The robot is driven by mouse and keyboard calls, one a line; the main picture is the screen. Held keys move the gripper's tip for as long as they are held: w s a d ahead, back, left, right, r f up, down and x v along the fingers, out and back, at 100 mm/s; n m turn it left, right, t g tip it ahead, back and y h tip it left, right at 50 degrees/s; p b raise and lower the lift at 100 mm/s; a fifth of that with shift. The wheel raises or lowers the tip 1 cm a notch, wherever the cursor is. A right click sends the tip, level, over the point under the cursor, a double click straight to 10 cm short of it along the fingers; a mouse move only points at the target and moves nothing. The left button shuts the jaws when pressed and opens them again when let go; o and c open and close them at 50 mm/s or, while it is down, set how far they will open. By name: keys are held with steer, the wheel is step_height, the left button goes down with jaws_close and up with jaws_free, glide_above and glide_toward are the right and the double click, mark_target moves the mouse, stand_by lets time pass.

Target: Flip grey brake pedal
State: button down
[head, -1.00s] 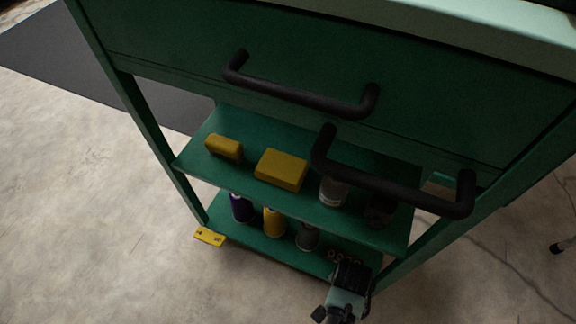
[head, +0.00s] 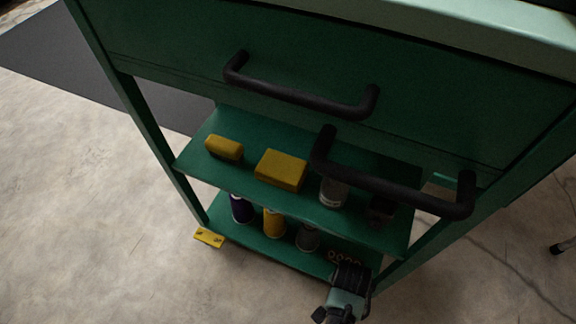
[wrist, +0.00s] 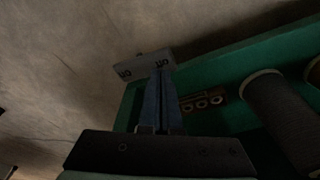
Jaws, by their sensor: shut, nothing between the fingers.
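The grey brake pedal (wrist: 143,68) shows in the wrist view as a flat grey plate with dark markings near both ends, beside the corner of the green cart's bottom shelf. I cannot pick it out in the head view, where my arm covers that area. My gripper (wrist: 160,73) is shut and empty. Its narrow bluish fingertips overlap the pedal's right part in the wrist view; I cannot tell whether they touch it. In the head view only my wrist shows at the cart's front right foot, and the fingertips are hidden.
A yellow pedal (head: 209,237) sits at the cart's left foot. The bottom shelf holds several cylinders, among them a dark one (wrist: 280,115), and a brown piece with rings (wrist: 203,102). Yellow blocks (head: 281,170) lie on the upper shelf. Black handles (head: 395,185) stick out above.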

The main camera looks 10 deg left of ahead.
steer(key=shift+f+b, duration=0.75)
steer(key=shift+f, duration=0.4)
stand_by(1.0)
steer(key=shift+r, duration=0.1)
step_height(320, 180, up, 7)
steer(key=p, duration=0.8)
steer(key=shift+s, duration=0.1)
stand_by(0.4)
